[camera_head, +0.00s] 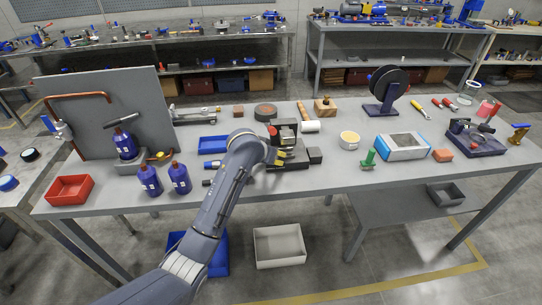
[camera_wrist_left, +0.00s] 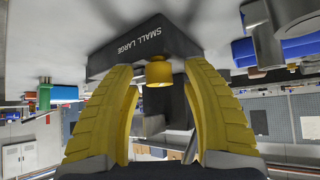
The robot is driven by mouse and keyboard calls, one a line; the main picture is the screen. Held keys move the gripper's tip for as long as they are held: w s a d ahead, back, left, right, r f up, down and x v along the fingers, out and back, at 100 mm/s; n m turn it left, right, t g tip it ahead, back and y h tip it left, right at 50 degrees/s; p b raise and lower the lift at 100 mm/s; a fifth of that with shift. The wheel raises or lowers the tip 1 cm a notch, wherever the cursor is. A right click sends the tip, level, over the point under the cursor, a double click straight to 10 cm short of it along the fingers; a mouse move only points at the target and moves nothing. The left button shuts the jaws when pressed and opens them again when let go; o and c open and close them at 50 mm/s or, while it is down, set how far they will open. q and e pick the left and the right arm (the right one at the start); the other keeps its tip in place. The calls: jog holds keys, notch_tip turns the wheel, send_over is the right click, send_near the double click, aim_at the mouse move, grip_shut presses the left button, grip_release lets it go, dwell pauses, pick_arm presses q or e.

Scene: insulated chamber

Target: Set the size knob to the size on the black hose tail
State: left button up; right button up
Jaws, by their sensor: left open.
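The yellow size knob (camera_wrist_left: 159,73) sticks out of a dark box (camera_wrist_left: 138,45) marked SMALL and LARGE in the left wrist view. My left gripper (camera_wrist_left: 160,85) is open, with one yellow finger on each side of the knob; I cannot tell whether they touch it. In the head view my left gripper (camera_head: 281,157) is at the front of the dark bench machine (camera_head: 287,134), and the arm hides part of it. I cannot make out which way the knob points. I cannot identify the black hose tail or read a size on it. My right gripper is not in view.
A blue tray (camera_head: 214,144) lies left of my arm, with blue bottles (camera_head: 179,178) and a red bin (camera_head: 70,189) farther left.

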pick_arm(q)
grip_shut()
jog(key=shift+a, duration=0.1)
dwell(0.3)
jog(key=shift+m+g+h, duration=0.5)
jog(key=shift+m+h, duration=0.2)
jog(key=shift+m, duration=0.4)
jog(key=shift+m+g+h, duration=0.9)
jog(key=shift+m+h, duration=0.1)
jog(key=shift+m, duration=0.7)
grip_release()
